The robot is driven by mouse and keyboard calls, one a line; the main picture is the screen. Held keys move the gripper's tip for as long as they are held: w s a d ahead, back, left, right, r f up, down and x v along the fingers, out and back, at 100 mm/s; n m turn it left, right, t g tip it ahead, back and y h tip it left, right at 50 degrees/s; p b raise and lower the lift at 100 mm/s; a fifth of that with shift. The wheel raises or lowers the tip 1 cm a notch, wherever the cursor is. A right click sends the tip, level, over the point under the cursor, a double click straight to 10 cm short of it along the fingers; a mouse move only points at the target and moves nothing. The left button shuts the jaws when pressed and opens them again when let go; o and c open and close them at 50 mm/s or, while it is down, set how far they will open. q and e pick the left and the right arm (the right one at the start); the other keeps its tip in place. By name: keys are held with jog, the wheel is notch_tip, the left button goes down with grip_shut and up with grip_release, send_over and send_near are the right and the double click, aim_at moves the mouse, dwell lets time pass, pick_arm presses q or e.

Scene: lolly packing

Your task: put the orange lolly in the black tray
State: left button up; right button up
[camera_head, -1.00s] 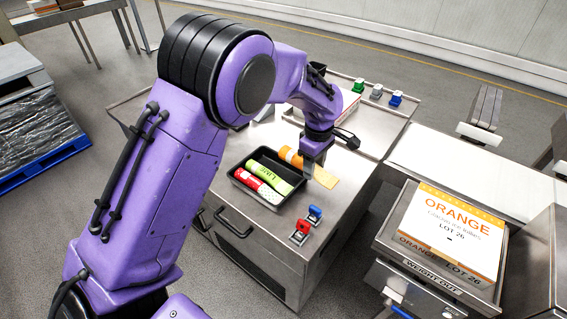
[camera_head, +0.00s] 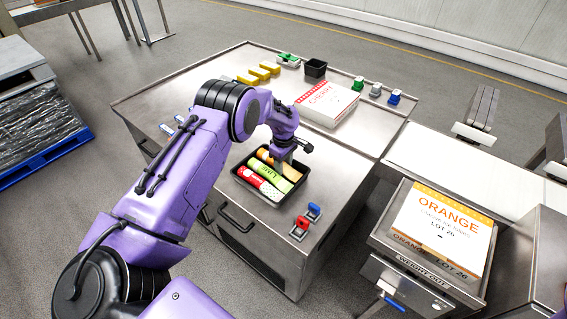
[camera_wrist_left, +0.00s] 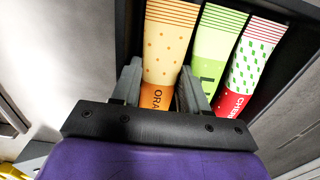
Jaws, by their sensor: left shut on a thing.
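The orange lolly (camera_head: 264,155) lies in the back part of the black tray (camera_head: 253,188), beside the green lime lolly (camera_head: 273,175) and the red cherry lolly (camera_head: 262,184). My left gripper (camera_head: 283,158) is above the tray, shut on the orange lolly. In the left wrist view, the orange lolly (camera_wrist_left: 168,55) runs between the two fingers (camera_wrist_left: 158,88). The lime lolly (camera_wrist_left: 215,50) is next to it there, then the cherry lolly (camera_wrist_left: 248,65). The gripper hides part of the orange lolly. I cannot tell whether it touches the tray floor. My right gripper is out of view.
A white cherry box (camera_head: 328,103) lies behind the tray. An orange-labelled box (camera_head: 440,225) stands at the right.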

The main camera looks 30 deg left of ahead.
aim_at(284, 164)
pick_arm(q)
jog(key=shift+w+f, duration=0.1)
jog(key=shift+f, duration=0.25)
jog(key=shift+f, duration=0.1)
jog(key=o, duration=0.9)
jog(key=shift+r, duration=0.2)
jog(key=shift+r, duration=0.35)
notch_tip(284, 164, up, 11)
jog(key=shift+r+b, duration=0.15)
jog(key=shift+b, duration=1)
